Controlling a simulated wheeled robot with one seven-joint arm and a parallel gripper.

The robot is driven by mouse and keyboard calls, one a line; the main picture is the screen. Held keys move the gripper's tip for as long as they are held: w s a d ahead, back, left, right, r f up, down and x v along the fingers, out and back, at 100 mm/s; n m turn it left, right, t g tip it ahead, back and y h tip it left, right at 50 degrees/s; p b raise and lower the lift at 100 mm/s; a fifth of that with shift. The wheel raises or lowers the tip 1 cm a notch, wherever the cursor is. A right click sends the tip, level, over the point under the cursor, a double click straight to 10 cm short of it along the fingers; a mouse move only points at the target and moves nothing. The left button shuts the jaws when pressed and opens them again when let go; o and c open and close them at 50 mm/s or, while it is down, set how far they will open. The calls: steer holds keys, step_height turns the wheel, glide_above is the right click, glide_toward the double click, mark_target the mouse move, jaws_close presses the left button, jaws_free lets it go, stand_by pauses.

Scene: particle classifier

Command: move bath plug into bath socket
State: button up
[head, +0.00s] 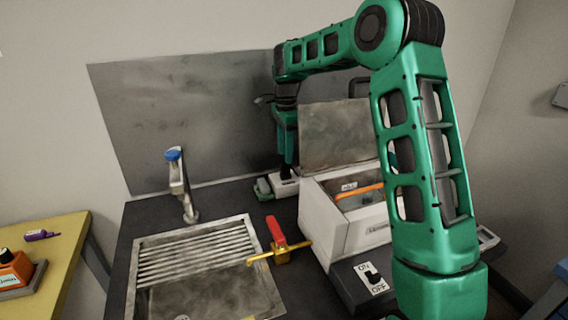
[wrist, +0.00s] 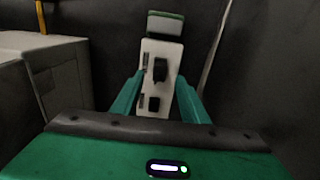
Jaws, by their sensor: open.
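My gripper (head: 287,168) points down behind the sink, beside the white bath (head: 325,222). In the wrist view my gripper (wrist: 158,96) is open, its two green fingers on either side of a white socket block (wrist: 148,126). The block carries a larger black piece (wrist: 160,70) and a smaller black piece (wrist: 154,104); I cannot tell which is the bath plug and which is an opening. Both lie between the fingers, with no clear contact. In the head view the white block (head: 284,185) shows just under my gripper, partly hidden by it.
A green-topped box (wrist: 165,25) adjoins the block's far end. The bath's lid (head: 335,135) stands raised close to my arm. A sink (head: 205,265), a tap (head: 181,188) and a red-handled valve (head: 277,236) are at the left. An ON/OFF switch (head: 372,277) is in front of the bath.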

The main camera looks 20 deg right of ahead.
steer(key=shift+r, duration=2.4)
